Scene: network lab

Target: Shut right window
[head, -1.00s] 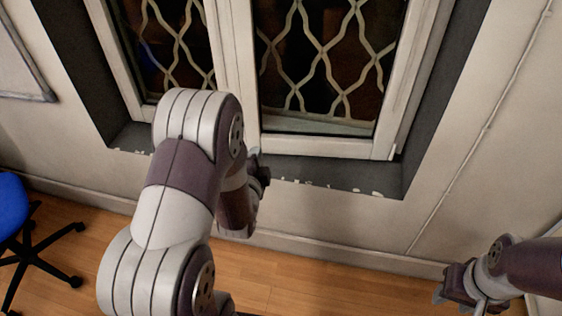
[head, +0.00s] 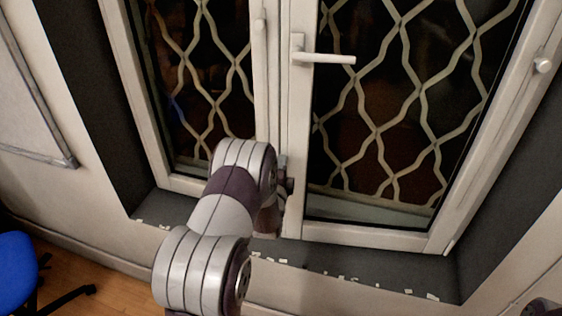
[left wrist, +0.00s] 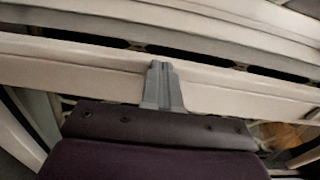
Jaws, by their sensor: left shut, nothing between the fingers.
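The right window (head: 370,236) is a white-framed sash with a curled lattice behind its glass. Its white handle (head: 325,58) lies horizontal, pointing right. The sash's left edge overlaps the middle post, and I cannot tell how wide any gap there is. My left gripper (head: 288,186) is at the lower part of that edge, partly hidden by my own arm. In the left wrist view its fingers (left wrist: 161,85) are shut and empty, with the tips against or just in front of a white frame bar (left wrist: 210,85).
The left window (head: 183,185) stands beside it with similar lattice. A dark sill (head: 350,268) with pale chips runs below both. A blue chair (head: 15,270) is at the lower left, and a framed board (head: 35,110) hangs on the left wall.

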